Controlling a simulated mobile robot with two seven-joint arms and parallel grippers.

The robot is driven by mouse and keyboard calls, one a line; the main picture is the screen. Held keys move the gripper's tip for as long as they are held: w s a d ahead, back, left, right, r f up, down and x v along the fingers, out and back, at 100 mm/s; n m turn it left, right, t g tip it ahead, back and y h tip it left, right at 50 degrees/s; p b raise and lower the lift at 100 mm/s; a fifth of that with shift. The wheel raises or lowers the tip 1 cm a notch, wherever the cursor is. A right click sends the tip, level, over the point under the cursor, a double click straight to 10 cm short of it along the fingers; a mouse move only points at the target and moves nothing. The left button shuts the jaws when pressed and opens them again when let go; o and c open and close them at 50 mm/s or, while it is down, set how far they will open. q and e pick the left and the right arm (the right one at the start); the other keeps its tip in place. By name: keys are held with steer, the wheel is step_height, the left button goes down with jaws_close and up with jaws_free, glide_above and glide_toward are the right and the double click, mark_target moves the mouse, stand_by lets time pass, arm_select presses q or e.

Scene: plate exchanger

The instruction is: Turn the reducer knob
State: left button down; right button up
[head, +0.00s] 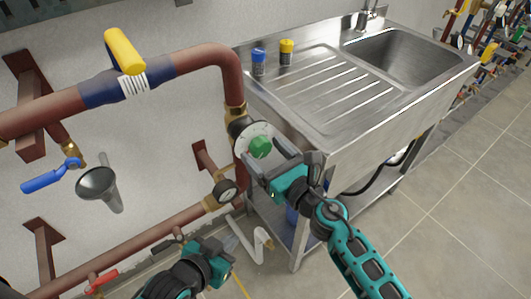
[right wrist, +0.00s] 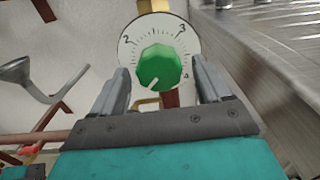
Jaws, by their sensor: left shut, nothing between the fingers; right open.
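The green reducer knob (head: 260,146) sits at the centre of a white round dial on the red pipe. In the right wrist view the knob (right wrist: 160,68) has a white mark at its lower left, and the dial (right wrist: 130,50) shows 2, 3 and 4. My right gripper (head: 268,163) is open, just below and right of the knob in the head view. In the right wrist view its fingers (right wrist: 160,84) flank the knob with a gap on each side; I cannot tell how far they reach around it. My left gripper (head: 218,262) is shut and empty, low in the head view.
A steel sink unit (head: 330,140) stands close right of the dial, with a blue-capped jar (head: 258,62) and a yellow-capped jar (head: 286,52) on it. A yellow-handled valve (head: 124,52), blue lever (head: 52,177) and funnel (head: 96,183) are at left.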

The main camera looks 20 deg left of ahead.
steer(key=shift+w+a, duration=0.1)
steer(key=shift+c, duration=0.2)
steer(key=c, duration=1)
